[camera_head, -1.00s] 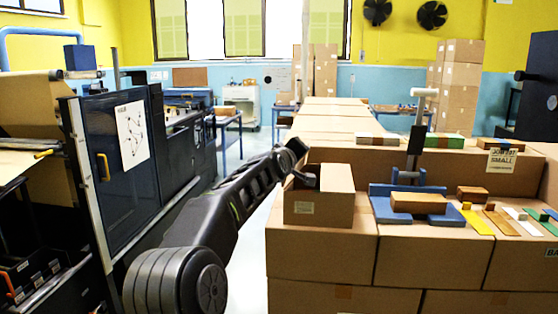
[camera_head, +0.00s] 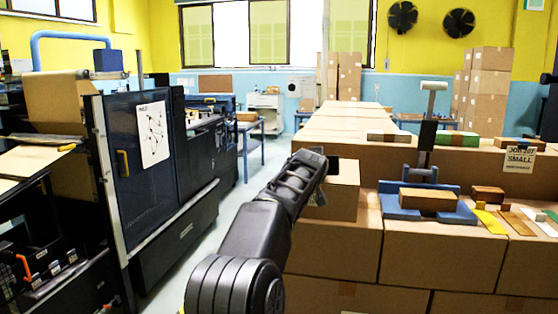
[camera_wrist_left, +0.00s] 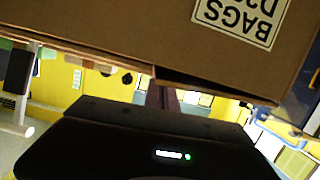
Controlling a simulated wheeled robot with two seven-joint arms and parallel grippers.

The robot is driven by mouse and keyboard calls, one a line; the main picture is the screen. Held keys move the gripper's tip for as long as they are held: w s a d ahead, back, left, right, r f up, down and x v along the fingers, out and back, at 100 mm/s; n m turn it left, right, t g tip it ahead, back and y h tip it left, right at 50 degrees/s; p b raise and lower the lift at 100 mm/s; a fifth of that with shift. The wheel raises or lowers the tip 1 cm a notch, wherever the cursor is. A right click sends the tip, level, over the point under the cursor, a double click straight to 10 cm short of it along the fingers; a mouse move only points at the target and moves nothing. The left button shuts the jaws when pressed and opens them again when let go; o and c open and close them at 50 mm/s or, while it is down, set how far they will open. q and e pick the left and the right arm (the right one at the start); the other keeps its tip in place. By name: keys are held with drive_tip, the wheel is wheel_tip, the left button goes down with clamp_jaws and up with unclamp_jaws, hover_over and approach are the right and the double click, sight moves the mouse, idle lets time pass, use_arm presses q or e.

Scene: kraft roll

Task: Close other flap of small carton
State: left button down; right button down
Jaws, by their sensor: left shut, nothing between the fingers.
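The small carton (camera_head: 343,200) is a brown box standing on larger cartons, partly hidden behind my left arm in the head view. Its front and left side are mostly covered, so I cannot tell from there how its flaps lie. In the left wrist view the carton (camera_wrist_left: 120,45) fills the top, with an upside-down BAGS label (camera_wrist_left: 238,18). A dark gap (camera_wrist_left: 205,84) shows along its edge, under a thin board edge. My left gripper (camera_head: 328,164) is at the carton's upper left. Its fingers (camera_wrist_left: 162,98) are shut and empty, close to that edge.
Right of the carton, a blue fixture (camera_head: 400,207) holds a brown block (camera_head: 428,199), with a grey post (camera_head: 428,130) behind it. Loose coloured strips lie farther right. A dark machine (camera_head: 140,165) stands at left, with open floor between it and the carton stack.

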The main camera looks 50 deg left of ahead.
use_arm(q)
drive_tip(key=shift+d+f+m+b, duration=0.1)
drive_tip(key=shift+f+m+b, duration=0.2)
drive_tip(key=shift+m+b, duration=0.15)
use_arm(e)
drive_tip(key=shift+f, duration=0.85)
